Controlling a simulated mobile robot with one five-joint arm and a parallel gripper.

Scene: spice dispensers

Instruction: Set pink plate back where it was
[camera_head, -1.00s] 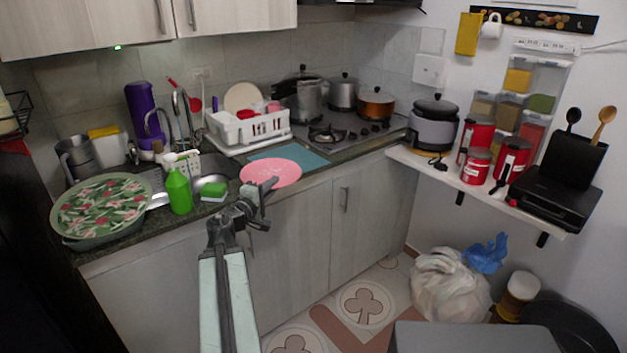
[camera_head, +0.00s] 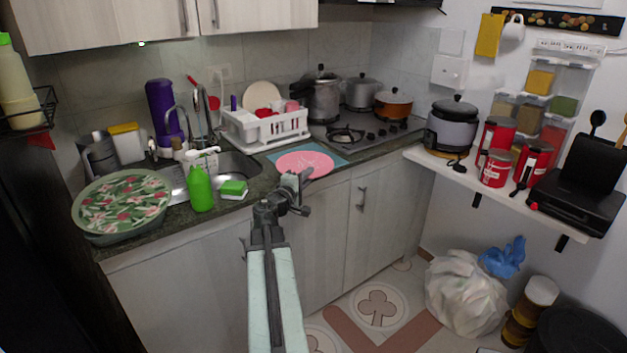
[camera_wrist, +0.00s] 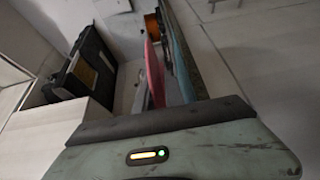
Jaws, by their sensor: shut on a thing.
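The pink plate (camera_head: 305,164) is at the counter's front edge, over the blue-green mat (camera_head: 335,154), which shows around its back and right sides. My gripper (camera_head: 296,181) is shut on the plate's near rim. In the wrist view the plate (camera_wrist: 154,75) appears edge-on as a thin pink strip, with the blue-green mat (camera_wrist: 184,50) beside it. The fingertips are hidden there behind my own wrist housing. I cannot tell whether the plate touches the mat.
A white dish rack (camera_head: 262,130) stands just behind the mat. The stove (camera_head: 352,134) is to the right. A green sponge (camera_head: 233,188) and green bottle (camera_head: 200,188) stand left, by the sink (camera_head: 237,165). A patterned round tray (camera_head: 122,200) is far left.

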